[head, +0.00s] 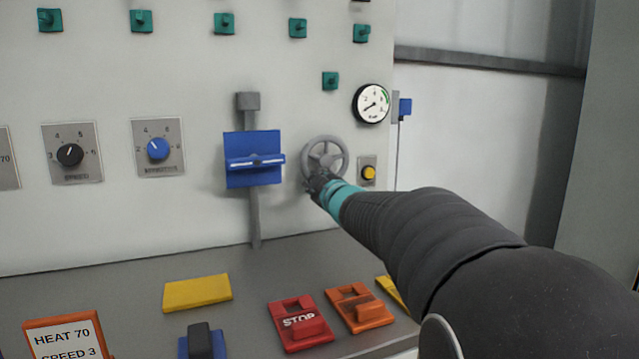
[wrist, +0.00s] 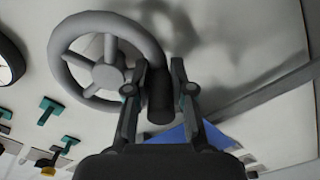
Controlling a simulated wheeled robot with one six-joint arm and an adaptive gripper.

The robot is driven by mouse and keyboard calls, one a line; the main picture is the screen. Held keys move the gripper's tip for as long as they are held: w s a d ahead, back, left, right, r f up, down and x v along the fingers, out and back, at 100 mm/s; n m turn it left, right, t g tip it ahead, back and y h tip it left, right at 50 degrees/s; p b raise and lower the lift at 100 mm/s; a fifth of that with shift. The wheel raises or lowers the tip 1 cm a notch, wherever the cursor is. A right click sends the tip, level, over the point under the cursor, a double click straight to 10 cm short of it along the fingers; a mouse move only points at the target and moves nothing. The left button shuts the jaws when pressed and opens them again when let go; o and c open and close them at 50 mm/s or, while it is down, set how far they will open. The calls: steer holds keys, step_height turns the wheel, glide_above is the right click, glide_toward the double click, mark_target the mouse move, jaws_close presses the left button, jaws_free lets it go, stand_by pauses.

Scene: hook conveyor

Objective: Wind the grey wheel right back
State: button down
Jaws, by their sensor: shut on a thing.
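The grey wheel (head: 325,150) is a spoked handwheel on the pale panel, right of the blue lever block. In the wrist view the wheel (wrist: 62,62) shows its rim, spokes and hub at upper left. My gripper (head: 316,181) is at the wheel's lower left edge. In the wrist view my gripper (wrist: 160,92) has its two fingers either side of a dark handle (wrist: 160,108) at the rim, and is shut on it. In the head view the fingers partly hide the lower rim and the handle.
A white round gauge (head: 371,104) is above right of the wheel, and a yellow button (head: 369,172) is just right of it. The blue block (head: 253,172) on a grey post is close on the left. Red STOP (head: 300,322) and orange (head: 359,307) switches sit on the desk below.

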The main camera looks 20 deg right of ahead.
steer(key=shift+a+f+m, duration=0.15)
steer(key=shift+f+m, duration=0.05)
steer(key=shift+m, duration=0.3)
steer(key=c, duration=1)
jaws_free()
steer(key=shift+r, duration=0.15)
steer(key=shift+s, duration=0.15)
steer(key=s, duration=1.1)
steer(key=shift+s, duration=0.4)
